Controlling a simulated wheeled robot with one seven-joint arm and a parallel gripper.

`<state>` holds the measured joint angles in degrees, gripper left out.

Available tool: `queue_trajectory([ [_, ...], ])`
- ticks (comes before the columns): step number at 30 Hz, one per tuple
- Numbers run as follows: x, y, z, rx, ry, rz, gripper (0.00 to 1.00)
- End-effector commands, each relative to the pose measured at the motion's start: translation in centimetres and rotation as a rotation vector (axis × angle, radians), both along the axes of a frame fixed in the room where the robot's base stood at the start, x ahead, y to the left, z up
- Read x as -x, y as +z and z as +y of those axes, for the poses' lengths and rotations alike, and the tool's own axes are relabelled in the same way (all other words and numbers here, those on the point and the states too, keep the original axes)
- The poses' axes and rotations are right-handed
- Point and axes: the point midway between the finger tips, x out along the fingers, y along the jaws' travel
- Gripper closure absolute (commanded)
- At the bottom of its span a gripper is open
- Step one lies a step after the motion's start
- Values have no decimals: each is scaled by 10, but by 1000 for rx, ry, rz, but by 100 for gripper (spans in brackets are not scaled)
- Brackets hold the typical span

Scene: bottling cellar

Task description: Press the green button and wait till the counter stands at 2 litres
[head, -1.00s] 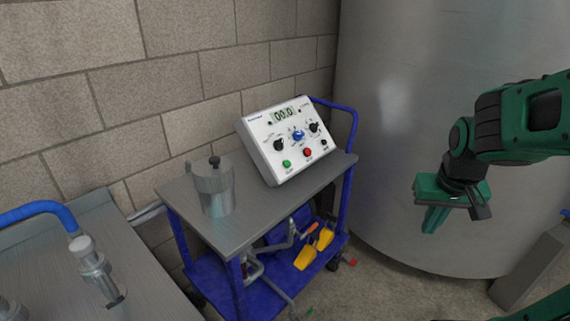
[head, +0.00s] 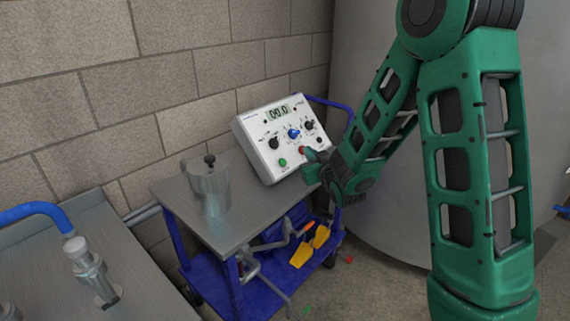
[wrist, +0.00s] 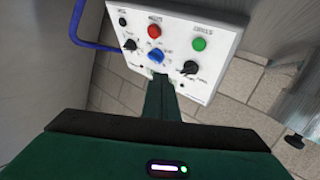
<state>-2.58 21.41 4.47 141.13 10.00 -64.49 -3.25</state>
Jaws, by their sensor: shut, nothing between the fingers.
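The white control box (head: 250,143) stands on the grey top of a blue trolley. Its counter (head: 278,113) appears to read 00.0. The green button (head: 282,162) is at the lower left of its face, and it also shows in the wrist view (wrist: 199,44). A red button (head: 302,150) and a blue knob (head: 294,133) are beside it. My gripper (head: 308,166) is in front of the box's lower right part. In the wrist view my gripper (wrist: 160,92) is shut and empty, its fingers pointing at the panel. I cannot tell whether it touches the panel.
A metal pot with a black knob (head: 209,184) stands left of the box on the trolley top (head: 225,226). A bench with a metal fitting (head: 90,266) is at the left. A large steel tank (head: 375,120) is behind my arm. A block wall runs behind.

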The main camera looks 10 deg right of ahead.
Motion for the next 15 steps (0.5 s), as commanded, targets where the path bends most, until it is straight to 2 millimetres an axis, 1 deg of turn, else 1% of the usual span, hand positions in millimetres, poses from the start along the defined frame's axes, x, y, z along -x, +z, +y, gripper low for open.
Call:
queue_trajectory([
  [1,-1,0,5,-2,8,-15,100],
  [3,-2,2,7,-3,13,-31,100],
  [15,-3,1,8,-5,14,-36,100],
])
